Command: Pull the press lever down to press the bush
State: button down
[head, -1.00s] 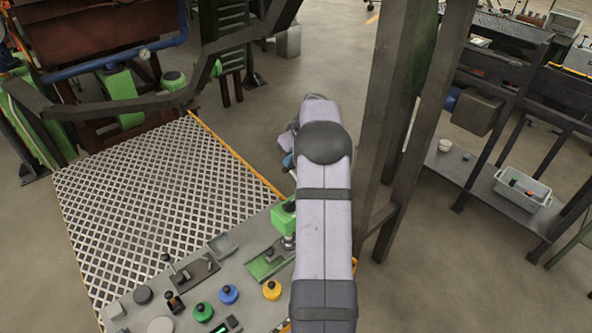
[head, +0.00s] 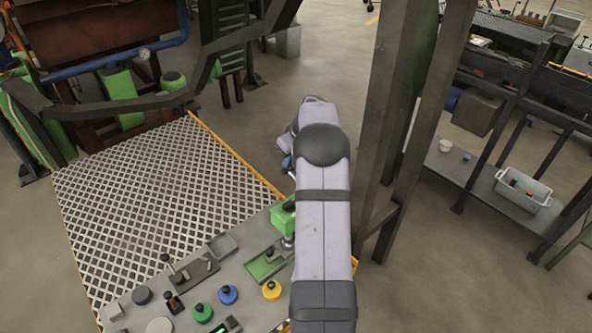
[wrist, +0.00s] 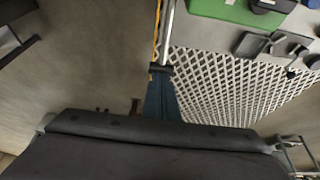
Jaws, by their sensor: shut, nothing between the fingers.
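The green press (head: 283,220) stands on the grey bench, partly hidden by my arm. In the wrist view a green part (wrist: 240,10) shows at the top edge. A pale metal rod (wrist: 167,30), which looks like the press lever, runs down from the top edge to the tip of my gripper (wrist: 161,70). The gripper is shut, with its dark tip at or against the rod's lower end; I cannot tell if they touch. In the head view only a small blue bit of the gripper (head: 287,162) shows beside my arm. I cannot make out the bush.
The bench holds green (head: 203,312), blue (head: 228,294) and yellow (head: 271,290) knobbed pieces, and a small grey tray (head: 222,245). A perforated floor plate (head: 165,200) lies beyond it. A dark steel post (head: 385,130) stands close right of my arm.

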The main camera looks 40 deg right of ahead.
jog(key=shift+s+b+x, duration=0.15)
jog(key=shift+b+x, duration=0.4)
jog(key=shift+x, duration=0.3)
jog(key=shift+s+b+x, duration=0.15)
jog(key=shift+b+x, duration=0.35)
jog(key=shift+x, duration=0.3)
dwell(1.8)
jog(key=shift+a+f+b, duration=0.1)
jog(key=shift+f+b, duration=0.7)
jog(key=shift+f, duration=0.3)
dwell(0.8)
jog(key=shift+s+r, duration=0.1)
jog(key=shift+w+r+p, duration=0.2)
jog(key=shift+r+p, duration=1.55)
jog(key=shift+r, duration=0.95)
jog(key=shift+r+p, duration=1.45)
jog(key=shift+r, duration=0.7)
jog(key=shift+r, duration=0.1)
notch_tip(320, 180, up, 5)
jog(key=p, duration=0.4)
send_over(288, 171)
jog(key=w, duration=0.1)
jog(key=shift+d, duration=0.35)
